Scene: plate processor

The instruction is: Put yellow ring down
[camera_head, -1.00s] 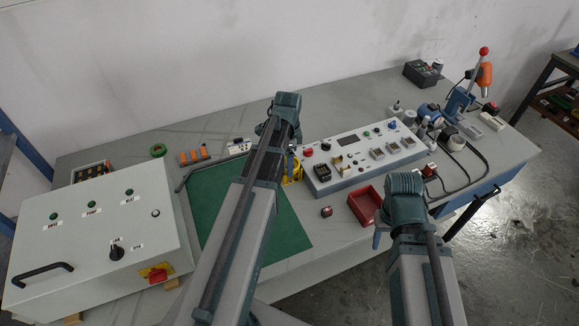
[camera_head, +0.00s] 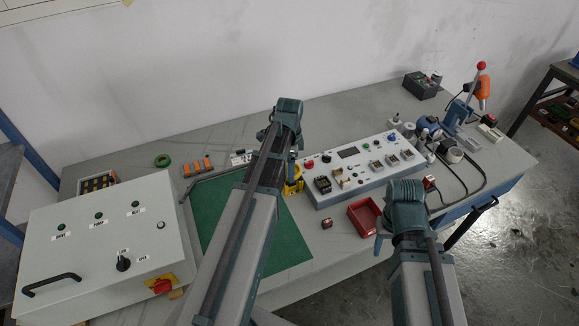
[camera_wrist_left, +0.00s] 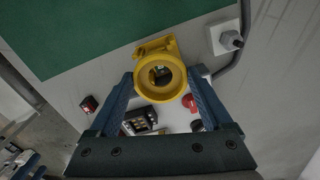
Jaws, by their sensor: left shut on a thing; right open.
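The yellow ring (camera_wrist_left: 160,95) is between the fingertips of my left gripper (camera_wrist_left: 160,83), which is shut on it in the left wrist view. A yellow block-like part (camera_wrist_left: 155,45) shows just beyond the ring; I cannot tell whether the two are joined. In the head view yellow (camera_head: 294,180) shows beside my left arm, near the green mat's (camera_head: 270,240) right edge and the white control panel. The arm hides most of my left gripper there. My right gripper (camera_head: 379,241) is open and empty beside the red tray. I cannot tell the ring's height above the bench.
The white control panel (camera_head: 350,180) is right of the yellow part. A red tray (camera_head: 364,216) and a small dark red-topped block (camera_head: 327,223) are in front of it. A grey switch box (camera_head: 90,240) stands at left. The back of the bench (camera_head: 225,135) is mostly clear.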

